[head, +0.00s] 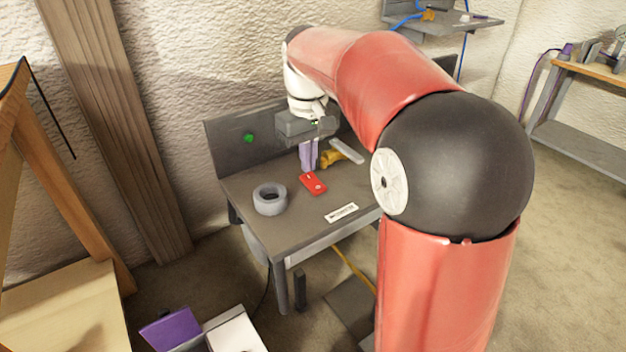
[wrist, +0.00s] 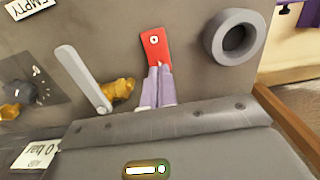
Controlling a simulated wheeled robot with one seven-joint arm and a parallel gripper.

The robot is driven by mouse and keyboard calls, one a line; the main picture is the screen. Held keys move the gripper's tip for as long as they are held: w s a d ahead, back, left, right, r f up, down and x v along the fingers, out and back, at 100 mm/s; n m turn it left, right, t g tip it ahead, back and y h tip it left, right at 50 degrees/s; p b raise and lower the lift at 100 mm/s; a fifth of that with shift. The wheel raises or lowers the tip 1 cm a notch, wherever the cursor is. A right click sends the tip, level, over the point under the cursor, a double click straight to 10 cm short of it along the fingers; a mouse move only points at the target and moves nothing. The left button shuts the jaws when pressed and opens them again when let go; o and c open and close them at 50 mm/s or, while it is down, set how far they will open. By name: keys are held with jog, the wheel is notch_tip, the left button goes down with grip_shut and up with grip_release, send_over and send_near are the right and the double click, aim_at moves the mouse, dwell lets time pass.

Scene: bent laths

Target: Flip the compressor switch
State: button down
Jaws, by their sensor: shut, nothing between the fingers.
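A flat red piece (head: 313,183) with a pale round mark lies on the grey bench top. It also shows in the wrist view (wrist: 154,46). A yellow fitting (head: 331,158) with a long light-grey lever (head: 346,151) is beside my gripper; the lever also shows in the wrist view (wrist: 81,78). I cannot tell which part is the compressor switch. My gripper (head: 309,167) points down at the bench. Its lilac fingers (wrist: 157,70) are together and empty, with the tips close to the red piece's far end. Whether they touch it is unclear.
A thick grey ring (head: 269,199) sits on the bench left of the red piece. A grey backboard (head: 232,147) with a green dot (head: 249,138) stands behind.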

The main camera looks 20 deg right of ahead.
aim_at(309, 177)
jog(key=shift+f+b, duration=0.55)
jog(key=shift+f, duration=0.4)
dwell(0.9)
jog(key=shift+r, duration=0.1)
notch_tip(309, 177, up, 7)
jog(key=p, duration=0.7)
jog(key=shift+s, duration=0.1)
dwell(0.3)
jog(key=s+f+m+t, duration=0.1)
jog(key=s+f+t, duration=0.1)
jog(key=s, duration=0.9)
jog(key=s+f+m+t, duration=0.2)
jog(key=s+t, duration=0.1)
jog(key=s, duration=0.8)
jog(key=shift+f+m+t, duration=0.15)
jog(key=shift+m+t, duration=0.15)
